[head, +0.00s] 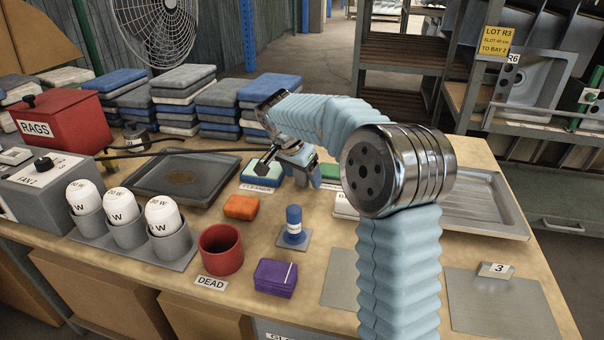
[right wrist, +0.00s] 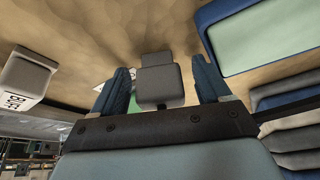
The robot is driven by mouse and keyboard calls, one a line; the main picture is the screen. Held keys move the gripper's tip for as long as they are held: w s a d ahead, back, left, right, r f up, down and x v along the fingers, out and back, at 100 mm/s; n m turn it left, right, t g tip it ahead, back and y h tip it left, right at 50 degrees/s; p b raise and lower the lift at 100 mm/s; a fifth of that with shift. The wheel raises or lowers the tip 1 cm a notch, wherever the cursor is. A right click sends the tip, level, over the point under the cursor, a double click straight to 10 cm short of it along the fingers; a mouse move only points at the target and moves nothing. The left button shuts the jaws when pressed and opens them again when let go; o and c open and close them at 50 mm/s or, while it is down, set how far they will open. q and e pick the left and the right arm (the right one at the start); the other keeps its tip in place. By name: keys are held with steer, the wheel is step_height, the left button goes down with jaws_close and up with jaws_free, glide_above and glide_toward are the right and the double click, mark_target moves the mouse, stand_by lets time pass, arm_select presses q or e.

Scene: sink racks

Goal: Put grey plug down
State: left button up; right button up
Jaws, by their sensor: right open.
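The grey plug (right wrist: 160,82), a grey block with a narrower top part, shows in the right wrist view between the two blue fingers of my right gripper (right wrist: 162,88). There is a gap on each side of it, so the fingers are apart and not closed on it. In the head view my right gripper (head: 300,168) is low over the middle of the table, beside the cleaner tray (head: 249,184). I cannot clearly make out the plug there. My left gripper is not in view.
An orange block (head: 240,207), a blue peg on a grey base (head: 293,228), a red cup (head: 221,249) and a purple box (head: 275,278) stand in front. Folded cloth stacks (head: 220,105) line the back. A metal tray (head: 485,205) is at the right.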

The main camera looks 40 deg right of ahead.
steer(key=shift+c, duration=0.2)
steer(key=c, duration=1.1)
steer(key=shift+r, duration=0.15)
steer(key=shift+r, duration=0.25)
step_height(320, 180, up, 2)
steer(key=shift+r, duration=0.25)
steer(key=s+a+r, duration=0.2)
steer(key=s+r, duration=0.1)
steer(key=s+a+r+b, duration=0.1)
steer(key=s+a+r, duration=0.2)
steer(key=s, duration=0.1)
steer(key=s+a+r+b, duration=0.1)
steer(key=s+a+r, duration=0.2)
steer(key=s, duration=0.1)
steer(key=shift+s+a+r, duration=0.15)
steer(key=shift+a+r, duration=0.05)
steer(key=shift+r, duration=0.2)
